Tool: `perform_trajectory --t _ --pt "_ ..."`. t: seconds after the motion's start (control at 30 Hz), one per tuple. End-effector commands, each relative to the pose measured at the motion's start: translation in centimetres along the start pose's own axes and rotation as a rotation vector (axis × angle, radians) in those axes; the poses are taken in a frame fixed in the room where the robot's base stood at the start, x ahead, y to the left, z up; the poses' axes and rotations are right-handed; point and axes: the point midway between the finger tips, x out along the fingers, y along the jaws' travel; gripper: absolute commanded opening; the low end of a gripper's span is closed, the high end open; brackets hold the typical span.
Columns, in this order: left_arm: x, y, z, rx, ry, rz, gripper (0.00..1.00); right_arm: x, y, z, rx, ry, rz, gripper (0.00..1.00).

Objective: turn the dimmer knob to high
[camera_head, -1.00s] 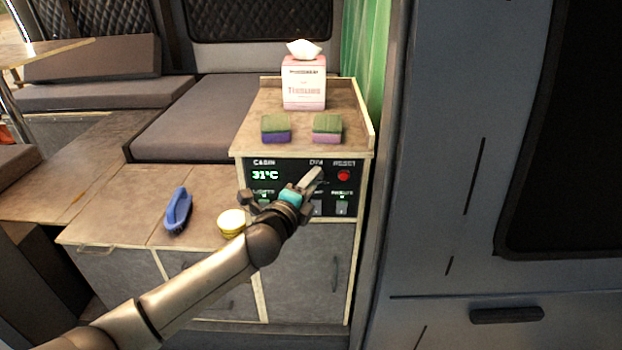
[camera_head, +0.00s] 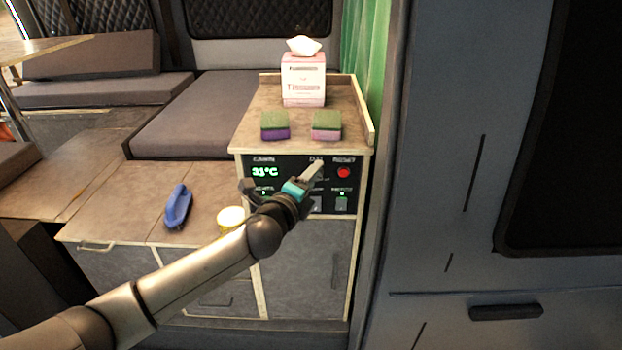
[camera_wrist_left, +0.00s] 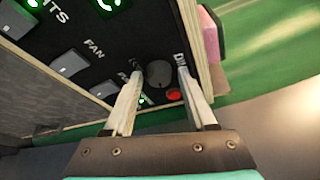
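The dark control panel (camera_head: 295,164) is on the front of the wooden cabinet, with a 31°C display, labels and switches. The round dark dimmer knob (camera_wrist_left: 158,74) shows in the left wrist view, between the two pale fingers of my left gripper (camera_wrist_left: 160,88). The fingers are apart, one on each side of the knob; whether they touch it I cannot tell. In the head view my left gripper (camera_head: 316,170) covers the knob and part of its label. The knob's pointer direction is not clear. My right gripper is not in view.
A red reset button (camera_head: 344,172) is just right of the gripper, with rocker switches (camera_head: 341,203) below. A tissue box (camera_head: 303,80) and two sponges (camera_head: 275,126) stand on the cabinet top. A blue brush (camera_head: 178,207) and a yellow-sided tub (camera_head: 230,218) are on the lower counter.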

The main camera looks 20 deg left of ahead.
Motion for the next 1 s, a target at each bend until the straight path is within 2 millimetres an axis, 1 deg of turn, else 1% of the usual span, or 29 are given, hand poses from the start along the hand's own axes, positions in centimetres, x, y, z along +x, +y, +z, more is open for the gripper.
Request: perform_trajectory --t 0.03,0.1,0.33,0.47,0.67,1.0 --pt "0.0 0.0 -0.1 0.0 0.001 0.0 0.64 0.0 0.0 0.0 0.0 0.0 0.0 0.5" --pt "0.0 0.1 -0.1 0.0 0.001 0.001 0.69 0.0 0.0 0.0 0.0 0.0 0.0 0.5" --pt "-0.1 0.1 -0.1 -0.001 0.002 0.001 0.69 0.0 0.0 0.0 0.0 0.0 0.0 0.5" --pt "-0.5 0.1 -0.1 0.0 0.002 0.001 0.69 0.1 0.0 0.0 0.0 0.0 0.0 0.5" --pt "-2.6 0.2 -0.1 0.001 0.004 0.002 0.69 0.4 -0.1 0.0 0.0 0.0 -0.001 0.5" --pt "-7.6 0.2 -0.1 0.001 0.003 0.002 0.69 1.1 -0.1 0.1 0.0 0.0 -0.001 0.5"
